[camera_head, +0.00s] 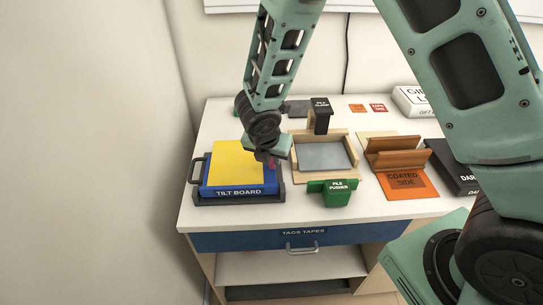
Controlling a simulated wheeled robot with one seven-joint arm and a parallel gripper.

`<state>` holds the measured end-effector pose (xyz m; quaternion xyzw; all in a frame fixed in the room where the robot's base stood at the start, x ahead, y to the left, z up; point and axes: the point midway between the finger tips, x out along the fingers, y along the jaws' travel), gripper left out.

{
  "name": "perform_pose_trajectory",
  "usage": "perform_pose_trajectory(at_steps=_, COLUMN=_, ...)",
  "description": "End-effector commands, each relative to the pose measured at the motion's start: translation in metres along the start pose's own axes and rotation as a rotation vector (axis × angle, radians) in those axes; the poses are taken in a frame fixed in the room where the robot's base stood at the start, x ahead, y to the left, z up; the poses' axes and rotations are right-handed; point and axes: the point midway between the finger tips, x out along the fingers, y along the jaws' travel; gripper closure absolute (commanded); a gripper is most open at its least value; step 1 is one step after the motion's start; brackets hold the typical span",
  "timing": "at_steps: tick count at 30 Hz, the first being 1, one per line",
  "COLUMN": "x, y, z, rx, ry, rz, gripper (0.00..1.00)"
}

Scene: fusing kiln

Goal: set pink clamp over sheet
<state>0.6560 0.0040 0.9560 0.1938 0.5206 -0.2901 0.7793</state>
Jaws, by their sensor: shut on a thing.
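The yellow sheet (233,163) lies flat on the blue tilt board (237,191) at the left of the table. My gripper (268,160) is at the sheet's right edge, low over the board's right side. A small pink piece (271,163), likely the pink clamp, shows at the fingertips, and my gripper is shut on it. Most of the clamp and the fingers are hidden behind the wrist. I cannot tell whether the clamp touches the sheet.
Right of the board are a wooden tray (355,153) with a grey floor, a green pile pusher (337,192) and a black pile pusher (321,116). Further right are a brown holder (396,158) and an orange coated-side sheet (410,186). A wall stands close on the left.

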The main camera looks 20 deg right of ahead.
Motion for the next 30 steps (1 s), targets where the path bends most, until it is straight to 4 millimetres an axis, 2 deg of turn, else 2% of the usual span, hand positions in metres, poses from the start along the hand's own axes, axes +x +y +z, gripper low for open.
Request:
perform_pose_trajectory(at_steps=11, x=-0.003, y=0.009, z=-0.002, rx=0.150, ry=0.001, rz=-0.063, gripper=1.00)
perform_pose_trajectory(at_steps=30, x=0.001, y=0.038, z=0.001, rx=0.699, ry=0.000, rz=-0.289, gripper=1.00)
